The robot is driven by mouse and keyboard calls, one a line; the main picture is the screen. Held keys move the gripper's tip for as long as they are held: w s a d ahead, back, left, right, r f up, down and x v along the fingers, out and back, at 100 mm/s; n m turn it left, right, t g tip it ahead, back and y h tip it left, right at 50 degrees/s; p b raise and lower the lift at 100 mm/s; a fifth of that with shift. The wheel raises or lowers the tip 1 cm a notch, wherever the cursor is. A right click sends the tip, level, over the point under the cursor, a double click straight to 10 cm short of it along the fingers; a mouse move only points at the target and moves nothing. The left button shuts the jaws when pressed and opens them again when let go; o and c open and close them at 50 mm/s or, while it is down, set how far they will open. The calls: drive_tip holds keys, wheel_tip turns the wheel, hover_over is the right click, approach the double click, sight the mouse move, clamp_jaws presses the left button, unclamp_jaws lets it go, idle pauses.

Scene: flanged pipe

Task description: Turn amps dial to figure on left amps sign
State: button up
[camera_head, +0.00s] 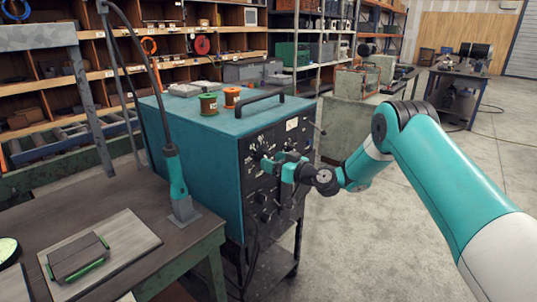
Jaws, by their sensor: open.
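The teal welding machine (192,165) stands in the middle of the view, with its black front panel (250,192) facing right. Several dark knobs and pale markings are on the panel. My gripper (268,164) is at the upper part of the panel, its jaws open and pointing left at it. A pale dial marking shows just beside the fingertips. The amps dial is mostly hidden behind my gripper, and I cannot tell whether the fingers touch it. A small white sign (292,124) is at the panel's upper right. Its figures are too small to read, and I cannot make out a left amps sign.
A black handle (247,104), a green spool (208,104) and an orange spool (232,96) are on the machine's top. Open floor (380,235) lies right of the machine.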

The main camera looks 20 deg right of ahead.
drive_tip(key=shift+x, duration=1.2)
drive_tip(key=c, duration=0.9)
drive_tip(key=shift+c, duration=0.2)
drive_tip(key=shift+f, duration=0.1)
drive_tip(key=shift+m+b, duration=2.2)
drive_tip(key=shift+m, duration=1.7)
